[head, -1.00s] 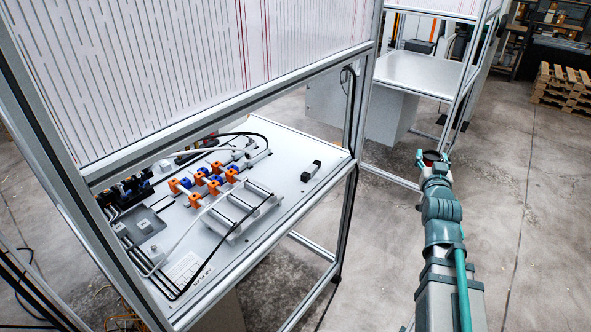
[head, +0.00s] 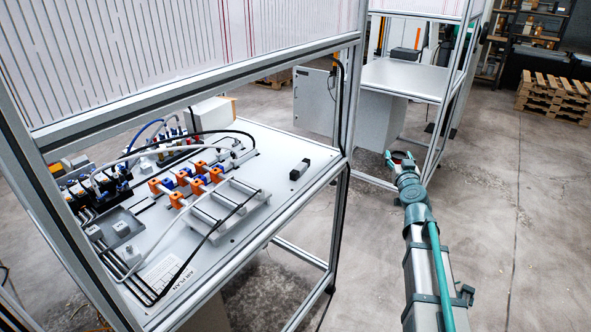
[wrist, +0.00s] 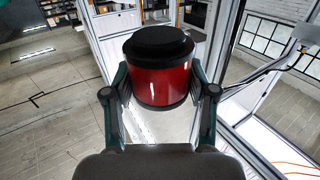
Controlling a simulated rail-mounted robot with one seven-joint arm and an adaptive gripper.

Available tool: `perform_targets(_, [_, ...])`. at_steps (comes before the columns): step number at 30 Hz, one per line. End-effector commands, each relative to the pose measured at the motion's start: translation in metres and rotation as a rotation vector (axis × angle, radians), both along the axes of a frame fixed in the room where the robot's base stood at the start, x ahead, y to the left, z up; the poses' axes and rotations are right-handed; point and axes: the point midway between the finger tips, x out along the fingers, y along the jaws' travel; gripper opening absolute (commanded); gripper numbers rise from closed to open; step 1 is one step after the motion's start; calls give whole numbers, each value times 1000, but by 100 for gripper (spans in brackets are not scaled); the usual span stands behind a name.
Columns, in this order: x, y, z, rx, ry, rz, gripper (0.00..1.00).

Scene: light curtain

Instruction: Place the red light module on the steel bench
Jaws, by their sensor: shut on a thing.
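The red light module (wrist: 160,84), a red cylinder with a black cap and black base, is upright in the wrist view. My gripper (wrist: 160,100) is shut on it, one finger on each side. In the head view my gripper (head: 400,157) is small and the module is hard to make out.
A nearer framed workstation (head: 262,155) on the left carries orange clamps, cables and a small black block (head: 299,169). Its upright post (head: 341,130) and the far frame's post (head: 452,95) are obstacles. A pallet stack (head: 553,96) stands at right. Open floor lies between.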

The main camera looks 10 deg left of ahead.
Motion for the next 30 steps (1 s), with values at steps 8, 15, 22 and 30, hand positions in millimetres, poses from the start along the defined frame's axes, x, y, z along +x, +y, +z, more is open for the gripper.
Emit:
perform_targets(8, [45,44,-43,2,-1,173,18])
perform_targets(15, [69,102,-46,-1,-5,458,18])
perform_targets(22, [67,143,-15,-1,-5,718,18])
perform_targets(30, [49,165,-3,1,-2,849,18])
